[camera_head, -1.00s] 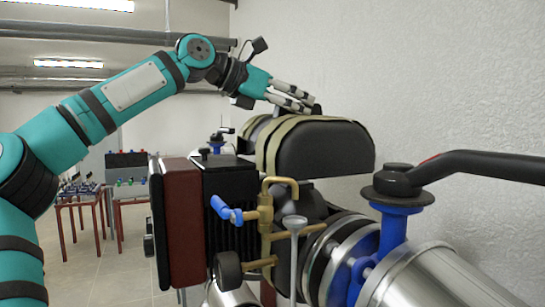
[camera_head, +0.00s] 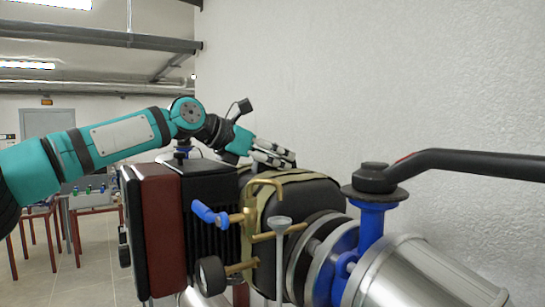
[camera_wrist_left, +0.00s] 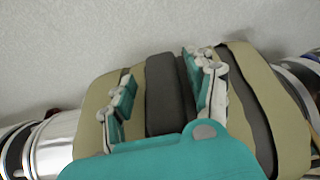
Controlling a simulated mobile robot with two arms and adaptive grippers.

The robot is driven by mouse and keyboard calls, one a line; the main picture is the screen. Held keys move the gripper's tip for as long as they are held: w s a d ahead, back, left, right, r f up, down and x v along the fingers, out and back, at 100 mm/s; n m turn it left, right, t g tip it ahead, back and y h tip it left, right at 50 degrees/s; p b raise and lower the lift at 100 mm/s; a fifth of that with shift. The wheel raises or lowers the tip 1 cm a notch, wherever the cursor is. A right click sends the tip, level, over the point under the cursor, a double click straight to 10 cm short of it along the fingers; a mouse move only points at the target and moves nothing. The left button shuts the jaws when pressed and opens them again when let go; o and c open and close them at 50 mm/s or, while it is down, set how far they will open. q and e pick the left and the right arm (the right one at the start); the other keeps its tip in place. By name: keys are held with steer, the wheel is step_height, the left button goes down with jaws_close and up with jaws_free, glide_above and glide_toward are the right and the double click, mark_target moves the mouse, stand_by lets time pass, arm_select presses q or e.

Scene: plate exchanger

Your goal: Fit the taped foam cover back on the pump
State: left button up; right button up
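The foam cover (camera_head: 310,195) is dark grey with tan tape bands. In the head view it sits low over the pump body, behind the brass pipes, and looks level. In the left wrist view the foam cover (camera_wrist_left: 262,95) fills the middle, with its bands at both sides. My left gripper (camera_head: 280,155) reaches down onto its top from the left. In the left wrist view its fingers (camera_wrist_left: 162,90) close on a dark raised ridge between the bands; contact on the left side is hard to make out. The cover's underside is hidden. My right gripper is not seen.
A black handle (camera_head: 470,165) on a blue valve (camera_head: 371,228) juts across the right. Brass pipes (camera_head: 250,215) with a blue lever (camera_head: 210,214) stand in front. A dark red and black block (camera_head: 160,215) is at left. The wall is close behind.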

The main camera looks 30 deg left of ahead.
arm_select(q)
steer(key=shift+s+a+r, duration=0.1)
steer(key=shift+a, duration=0.05)
steer(key=shift+s+a+r, duration=0.1)
steer(key=shift+s, duration=0.05)
steer(key=b+v, duration=0.2)
steer(key=v, duration=0.2)
steer(key=b+v, duration=0.1)
steer(key=v, duration=0.6)
steer(key=shift+b, duration=0.3)
steer(key=shift+s+a+r, duration=0.15)
steer(key=shift+s+r, duration=0.05)
steer(key=shift+s, duration=0.2)
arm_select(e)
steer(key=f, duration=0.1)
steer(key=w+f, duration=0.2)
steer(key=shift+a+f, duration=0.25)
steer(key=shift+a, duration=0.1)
